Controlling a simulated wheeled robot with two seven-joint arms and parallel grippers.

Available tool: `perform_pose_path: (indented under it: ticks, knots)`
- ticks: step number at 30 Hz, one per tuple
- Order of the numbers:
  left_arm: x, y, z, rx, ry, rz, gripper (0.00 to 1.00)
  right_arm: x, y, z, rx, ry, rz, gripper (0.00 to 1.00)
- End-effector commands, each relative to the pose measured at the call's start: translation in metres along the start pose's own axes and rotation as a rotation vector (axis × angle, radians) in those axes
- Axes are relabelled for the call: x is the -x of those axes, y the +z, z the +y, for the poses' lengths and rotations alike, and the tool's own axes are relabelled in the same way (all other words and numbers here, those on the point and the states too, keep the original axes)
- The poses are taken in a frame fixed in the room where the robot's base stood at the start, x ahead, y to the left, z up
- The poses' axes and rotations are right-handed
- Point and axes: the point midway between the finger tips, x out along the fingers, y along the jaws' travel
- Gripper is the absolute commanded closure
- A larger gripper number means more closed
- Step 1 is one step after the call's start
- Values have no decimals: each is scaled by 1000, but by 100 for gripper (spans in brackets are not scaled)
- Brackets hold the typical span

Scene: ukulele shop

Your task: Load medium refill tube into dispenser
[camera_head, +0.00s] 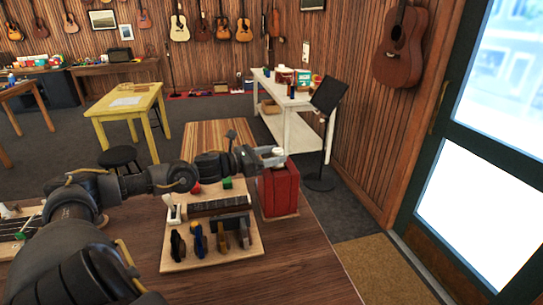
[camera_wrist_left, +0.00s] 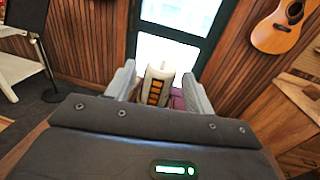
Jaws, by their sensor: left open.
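A red box, apparently the dispenser (camera_head: 279,192), stands upright at the right edge of the wooden table. Its reddish top also shows in the left wrist view (camera_wrist_left: 178,102). A white refill tube (camera_wrist_left: 155,86) with an orange and black label stands between my left gripper's fingers, over the dispenser's top. In the head view, its pale end (camera_head: 278,152) shows above the box. My left gripper (camera_head: 272,158) is open around the tube, with a finger on either side. How deep the tube sits in the dispenser is hidden. My right gripper is not in view.
A light wooden board (camera_head: 250,250) left of the dispenser holds several dark upright pieces and a ridged dark bar (camera_head: 216,206). A black music stand (camera_head: 325,110) stands beyond the table. A glass door (camera_head: 480,170) is at right. The table's front right is clear.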

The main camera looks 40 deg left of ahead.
Motion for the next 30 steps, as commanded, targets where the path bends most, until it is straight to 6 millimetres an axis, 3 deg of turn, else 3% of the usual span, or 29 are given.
perform_pose_path:
  ticks: [11,23,30]
  knots:
    - [25,-5,-1,-4,-3,9,47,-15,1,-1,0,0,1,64]
    - [75,1,0,-3,-2,9,47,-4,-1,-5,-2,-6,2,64]
    - [105,-1,0,-1,-1,3,47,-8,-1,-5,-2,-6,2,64]
